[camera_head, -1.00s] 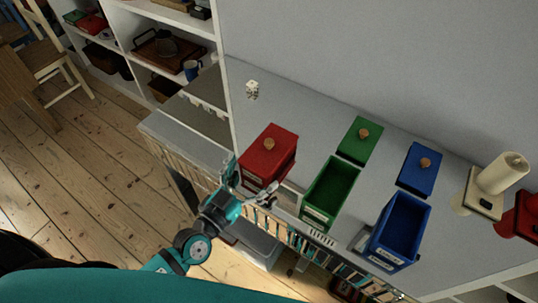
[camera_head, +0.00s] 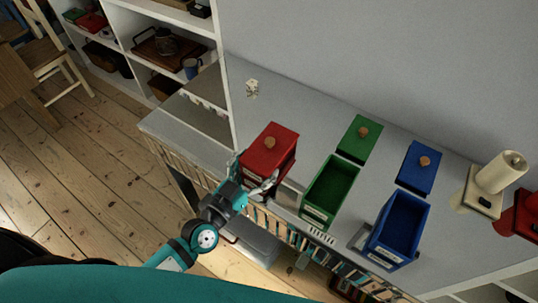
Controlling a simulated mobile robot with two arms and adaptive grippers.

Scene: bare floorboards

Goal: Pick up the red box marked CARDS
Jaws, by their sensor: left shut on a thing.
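The red box (camera_head: 270,150) has a red lid with a round wooden knob and is at the left of the row of boxes on the grey counter. No marking on it can be read from here. My left gripper (camera_head: 256,178) is at the box's near end, with one finger on each side, shut on it. The gripper hides part of the near face. I cannot tell whether the box is clear of the counter. My right gripper is not in view.
An open green box (camera_head: 328,190) and an open blue box (camera_head: 398,228) stand to the right. Their lids, green (camera_head: 359,138) and blue (camera_head: 419,168), lie behind them. A small white dotted object (camera_head: 252,88) lies farther back.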

